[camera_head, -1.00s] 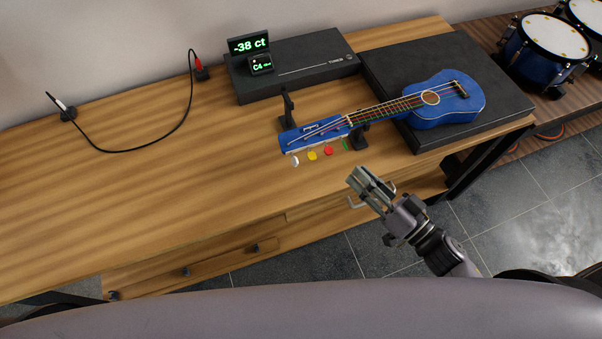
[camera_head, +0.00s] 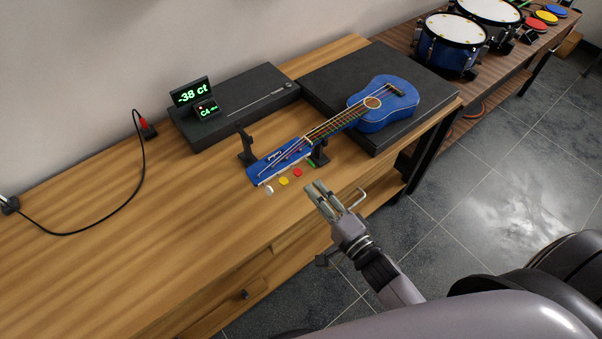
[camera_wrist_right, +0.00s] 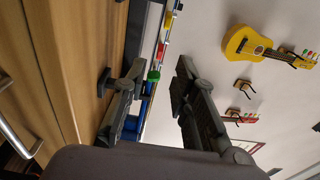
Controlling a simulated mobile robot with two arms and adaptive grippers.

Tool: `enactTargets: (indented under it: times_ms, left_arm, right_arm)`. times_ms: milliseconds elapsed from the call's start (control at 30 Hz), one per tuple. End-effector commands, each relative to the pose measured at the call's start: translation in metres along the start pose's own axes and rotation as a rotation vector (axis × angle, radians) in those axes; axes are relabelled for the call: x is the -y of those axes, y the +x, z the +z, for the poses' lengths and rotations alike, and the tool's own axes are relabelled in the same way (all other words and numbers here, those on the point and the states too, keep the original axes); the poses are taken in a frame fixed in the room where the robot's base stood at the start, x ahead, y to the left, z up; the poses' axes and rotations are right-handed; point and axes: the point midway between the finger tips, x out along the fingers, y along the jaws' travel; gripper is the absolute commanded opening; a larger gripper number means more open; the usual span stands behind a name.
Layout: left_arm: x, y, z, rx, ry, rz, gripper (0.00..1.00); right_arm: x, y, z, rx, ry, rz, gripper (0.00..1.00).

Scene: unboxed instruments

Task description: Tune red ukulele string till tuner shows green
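The blue ukulele (camera_head: 380,103) lies with its body on a black platform and its headstock (camera_head: 280,160) toward the table's front edge. White, yellow, red and green tuning pegs line its near side; the red peg (camera_head: 297,172) also shows in the right wrist view (camera_wrist_right: 160,51). The tuner (camera_head: 192,92) reads -38 ct in green digits, with C4 and a small red dot on the lower display (camera_head: 207,109). My right gripper (camera_head: 319,188) is open and empty, apart from the pegs, beside the green peg (camera_wrist_right: 153,76). My left gripper is out of view.
Dark stands (camera_head: 246,147) flank the headstock. A black box (camera_head: 250,95) carries the tuner. The black platform (camera_head: 425,80) fills the right end of the table. A cable (camera_head: 110,218) lies at left. The table's left front is clear.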

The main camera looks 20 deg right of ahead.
Motion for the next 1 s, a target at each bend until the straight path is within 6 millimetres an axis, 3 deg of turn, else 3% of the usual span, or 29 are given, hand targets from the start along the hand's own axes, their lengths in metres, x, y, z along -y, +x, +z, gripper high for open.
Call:
enactTargets:
  times_ms: [200,400,767,1000]
  left_arm:
    - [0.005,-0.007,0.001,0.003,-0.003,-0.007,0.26]
    - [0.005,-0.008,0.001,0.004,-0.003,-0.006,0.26]
    - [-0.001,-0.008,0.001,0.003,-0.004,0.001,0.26]
    - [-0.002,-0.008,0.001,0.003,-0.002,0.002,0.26]
  right_arm:
    - [0.002,0.044,0.000,0.000,-0.001,-0.002,0.26]
    - [0.001,0.064,0.000,0.000,0.000,-0.001,0.26]
    - [0.000,0.069,0.000,0.000,-0.002,0.001,0.26]
    - [0.000,0.068,0.000,0.000,-0.002,0.000,0.10]
